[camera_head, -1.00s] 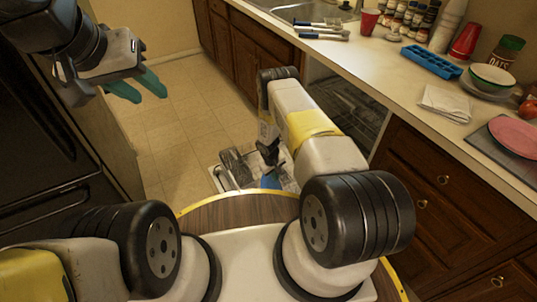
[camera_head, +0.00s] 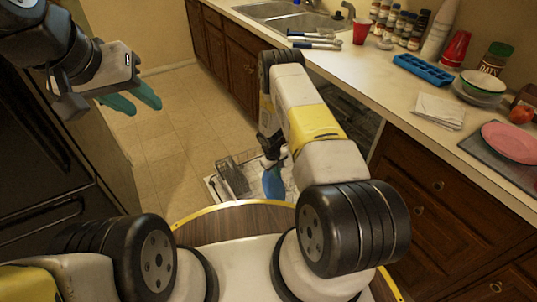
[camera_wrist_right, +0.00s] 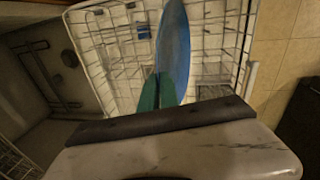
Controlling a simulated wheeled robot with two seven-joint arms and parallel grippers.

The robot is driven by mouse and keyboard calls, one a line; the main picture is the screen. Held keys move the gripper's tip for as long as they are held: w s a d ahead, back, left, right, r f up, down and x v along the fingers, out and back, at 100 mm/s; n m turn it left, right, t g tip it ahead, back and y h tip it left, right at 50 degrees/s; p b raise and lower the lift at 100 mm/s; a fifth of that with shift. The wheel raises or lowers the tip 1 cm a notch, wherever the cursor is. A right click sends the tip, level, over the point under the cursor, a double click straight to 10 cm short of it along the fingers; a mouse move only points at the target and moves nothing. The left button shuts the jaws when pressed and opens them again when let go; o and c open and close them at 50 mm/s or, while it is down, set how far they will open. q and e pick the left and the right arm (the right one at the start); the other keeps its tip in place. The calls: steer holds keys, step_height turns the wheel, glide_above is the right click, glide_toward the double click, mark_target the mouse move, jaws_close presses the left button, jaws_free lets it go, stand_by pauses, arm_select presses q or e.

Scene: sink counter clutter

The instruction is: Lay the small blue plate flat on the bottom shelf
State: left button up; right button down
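The small blue plate (camera_head: 274,183) hangs from my right gripper, and my own arm hides part of it in the head view. In the right wrist view the plate (camera_wrist_right: 176,45) is seen nearly edge-on, standing upright rather than flat. The green fingertips of my right gripper (camera_wrist_right: 158,92) are closed on its near edge. Below is a white wire rack (camera_wrist_right: 112,48), low down near the floor; it also shows in the head view (camera_head: 212,186). My left gripper (camera_head: 132,98) has teal fingers slightly apart, is empty, and hangs at upper left.
The dark opening under the counter (camera_head: 352,115) is partly behind my right arm. A grey basket (camera_head: 232,177) sits in the rack. The counter holds a blue tray (camera_head: 422,70), bowls, a red cup (camera_head: 361,32) and a pink plate (camera_head: 512,142). Tiled floor lies clear to the left.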

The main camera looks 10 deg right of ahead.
steer(key=shift+w+d+r, duration=0.1)
steer(key=shift+d+r, duration=0.1)
steer(key=shift+r, duration=0.5)
steer(key=shift+w+d+r, duration=0.1)
steer(key=shift+d+r, duration=0.15)
steer(key=shift+r, duration=0.4)
steer(key=shift+w+d+r, duration=0.1)
steer(key=shift+d+r, duration=0.1)
steer(key=shift+r, duration=0.5)
steer(key=shift+r, duration=0.1)
